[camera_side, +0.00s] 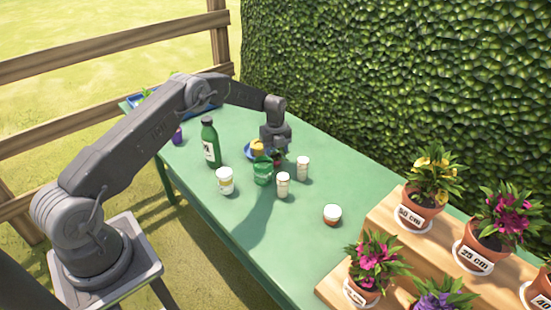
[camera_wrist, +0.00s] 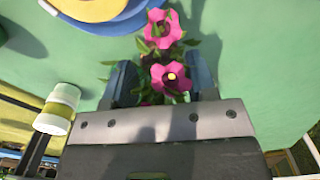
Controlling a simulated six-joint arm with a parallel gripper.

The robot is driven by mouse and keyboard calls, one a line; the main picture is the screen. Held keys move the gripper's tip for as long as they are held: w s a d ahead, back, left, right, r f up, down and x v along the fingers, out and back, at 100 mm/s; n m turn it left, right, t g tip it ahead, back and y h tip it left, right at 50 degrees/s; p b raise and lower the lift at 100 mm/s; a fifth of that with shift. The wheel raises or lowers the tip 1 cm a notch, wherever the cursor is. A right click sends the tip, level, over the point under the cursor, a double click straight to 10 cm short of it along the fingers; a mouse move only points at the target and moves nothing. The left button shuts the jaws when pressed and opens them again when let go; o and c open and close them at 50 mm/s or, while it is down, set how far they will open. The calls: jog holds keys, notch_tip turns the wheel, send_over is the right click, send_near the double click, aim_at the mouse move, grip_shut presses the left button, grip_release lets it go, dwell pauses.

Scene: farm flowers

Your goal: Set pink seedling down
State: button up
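The pink seedling has two pink flowers, seen in the wrist view (camera_wrist: 170,78) with green leaves around them. It stands between the two blue-grey fingers of my gripper (camera_wrist: 161,84), with the fingers close on both sides. Its lower part is hidden by the gripper body. In the side view my gripper (camera_side: 277,152) points down over the green table (camera_side: 210,205), and the seedling (camera_side: 279,160) shows only as a small dark reddish patch under it. I cannot tell whether the seedling touches the table.
A green cup (camera_side: 262,174), white jars (camera_side: 225,181) (camera_side: 283,185) (camera_side: 303,168) and a green bottle (camera_side: 210,143) stand around my gripper. A blue dish (camera_side: 249,152) lies behind the cup. Front table is clear.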

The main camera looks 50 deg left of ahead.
grip_shut()
dwell(0.3)
